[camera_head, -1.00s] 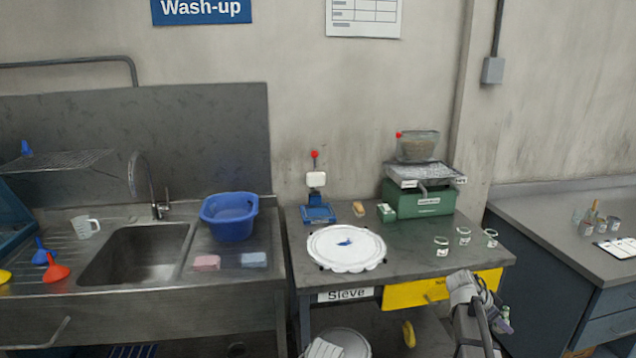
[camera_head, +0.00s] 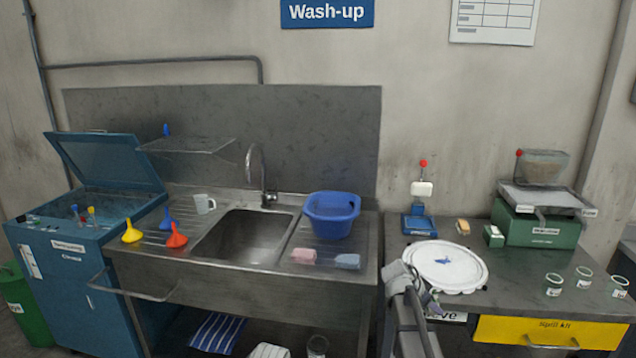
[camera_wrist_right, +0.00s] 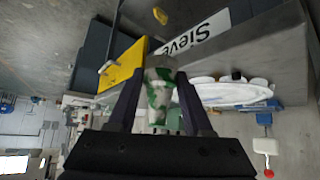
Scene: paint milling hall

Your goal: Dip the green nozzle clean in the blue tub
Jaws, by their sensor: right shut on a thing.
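The blue tub (camera_head: 332,217) stands on the steel drainer right of the sink and holds what looks like liquid. My right gripper (camera_head: 432,304) is low in front of the sieve bench, to the right of the tub and apart from it. In the right wrist view my right gripper (camera_wrist_right: 158,82) is shut on a green and whitish piece, the green nozzle (camera_wrist_right: 157,98), between its dark fingers. In the head view the nozzle is hardly visible. My left gripper is not in view.
The sink (camera_head: 245,237) lies left of the tub. A pink sponge (camera_head: 303,256) and a blue sponge (camera_head: 347,261) lie before the tub. A white round sieve lid (camera_head: 446,268) sits on the bench. Funnels (camera_head: 176,237) stand left of the sink.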

